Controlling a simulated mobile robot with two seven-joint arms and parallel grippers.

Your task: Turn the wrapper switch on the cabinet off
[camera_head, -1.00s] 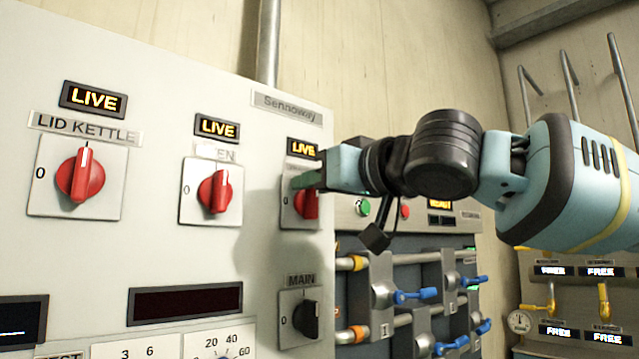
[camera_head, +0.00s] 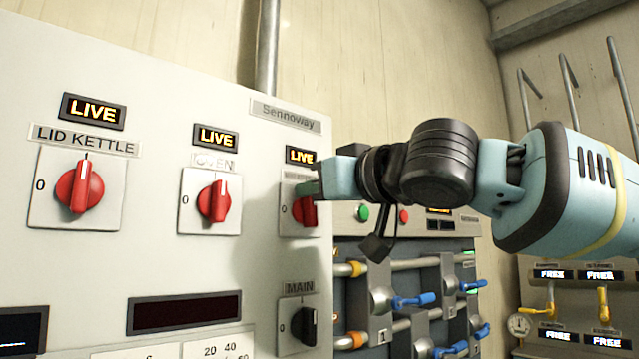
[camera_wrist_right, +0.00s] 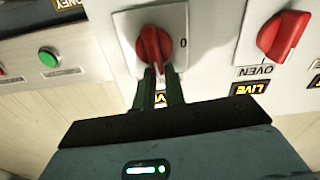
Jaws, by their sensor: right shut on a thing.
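The third red knob (camera_head: 307,212) in the upper row of the grey cabinet sits under a lit LIVE display (camera_head: 300,156). Its name plate is mostly covered by my gripper, so I cannot read it. My right gripper (camera_head: 306,189) is at this knob and shut on it from above. In the right wrist view, the two dark fingers (camera_wrist_right: 160,82) are close together on the end of the red knob (camera_wrist_right: 152,45), with a 0 mark beside its plate. My left gripper is not in view.
The LID KETTLE knob (camera_head: 79,187) and OVEN knob (camera_head: 214,201) are to the left, both under LIVE displays. A black MAIN knob (camera_head: 308,326) is below. Blue-handled valves (camera_head: 414,300) and a green button (camera_head: 362,213) are to the right.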

